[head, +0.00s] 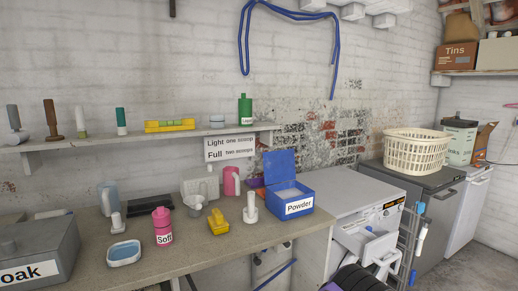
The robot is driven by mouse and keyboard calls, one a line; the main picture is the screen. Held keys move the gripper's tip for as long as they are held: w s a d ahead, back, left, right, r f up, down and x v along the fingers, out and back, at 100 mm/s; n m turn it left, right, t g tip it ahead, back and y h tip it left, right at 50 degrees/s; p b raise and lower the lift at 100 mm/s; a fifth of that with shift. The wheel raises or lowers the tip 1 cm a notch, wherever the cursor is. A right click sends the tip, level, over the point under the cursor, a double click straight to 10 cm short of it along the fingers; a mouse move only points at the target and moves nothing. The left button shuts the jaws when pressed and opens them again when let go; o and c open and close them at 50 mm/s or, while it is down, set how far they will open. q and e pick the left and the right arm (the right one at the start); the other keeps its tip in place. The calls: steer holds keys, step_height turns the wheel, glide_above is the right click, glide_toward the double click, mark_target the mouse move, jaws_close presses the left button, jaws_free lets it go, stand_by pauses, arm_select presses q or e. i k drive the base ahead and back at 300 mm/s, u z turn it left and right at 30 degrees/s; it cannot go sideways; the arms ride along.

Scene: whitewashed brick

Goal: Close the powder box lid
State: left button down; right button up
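The powder box (270,204) is a blue box with a white label reading "Powder", at the right end of the workbench. Its blue lid (281,166) stands up open at the back, roughly upright. White powder (289,192) shows inside the box. Neither of my grippers is in view, so I cannot see their state.
A white upright tool (250,209) and a yellow object (218,222) stand just left of the box. A pink "Soft" bottle (162,227), a blue-rimmed dish (124,254) and a grey "oak" box (38,250) are further left. A white washing machine (350,195) stands at right.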

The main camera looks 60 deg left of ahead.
mark_target(280, 166)
steer(key=u, duration=1.3)
